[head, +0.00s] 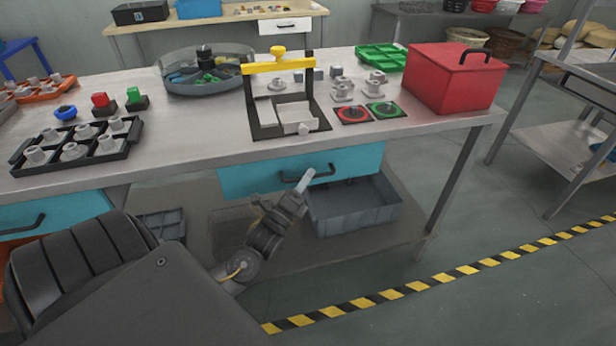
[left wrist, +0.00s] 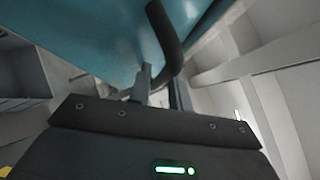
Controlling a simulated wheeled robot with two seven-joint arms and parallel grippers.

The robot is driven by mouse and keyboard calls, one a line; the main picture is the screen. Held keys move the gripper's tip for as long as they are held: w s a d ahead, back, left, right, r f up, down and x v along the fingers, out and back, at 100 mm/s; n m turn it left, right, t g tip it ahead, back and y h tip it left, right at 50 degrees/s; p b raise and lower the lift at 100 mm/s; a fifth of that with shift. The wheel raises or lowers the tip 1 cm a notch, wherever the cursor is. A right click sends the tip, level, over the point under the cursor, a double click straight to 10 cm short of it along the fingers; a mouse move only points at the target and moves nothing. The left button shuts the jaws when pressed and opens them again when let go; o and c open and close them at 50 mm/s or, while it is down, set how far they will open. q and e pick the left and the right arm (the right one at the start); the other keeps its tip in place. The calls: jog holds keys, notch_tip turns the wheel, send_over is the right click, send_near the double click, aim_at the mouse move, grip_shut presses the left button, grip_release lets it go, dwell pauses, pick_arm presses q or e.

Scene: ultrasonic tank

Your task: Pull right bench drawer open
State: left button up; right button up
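The right bench drawer (head: 245,178) has a teal front under the bench top, and it looks closed, its front lying just below the bench edge. Its dark bar handle (head: 325,172) also shows in the left wrist view (left wrist: 166,35). My left gripper (head: 303,181) reaches up to this handle from below. My right gripper is in neither view.
A grey bin (head: 355,222) stands on the lower shelf under the drawer. The bench top (head: 195,130) carries a yellow-barred fixture (head: 280,66), a red box (head: 455,78) and a black tray of parts (head: 110,150). Another teal drawer (head: 70,209) is at left. Floor before the bench is clear.

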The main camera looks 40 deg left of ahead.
pick_arm(q)
jog(key=shift+w+r, duration=0.1)
jog(key=shift+w, duration=0.25)
jog(key=shift+c, duration=0.4)
grip_shut()
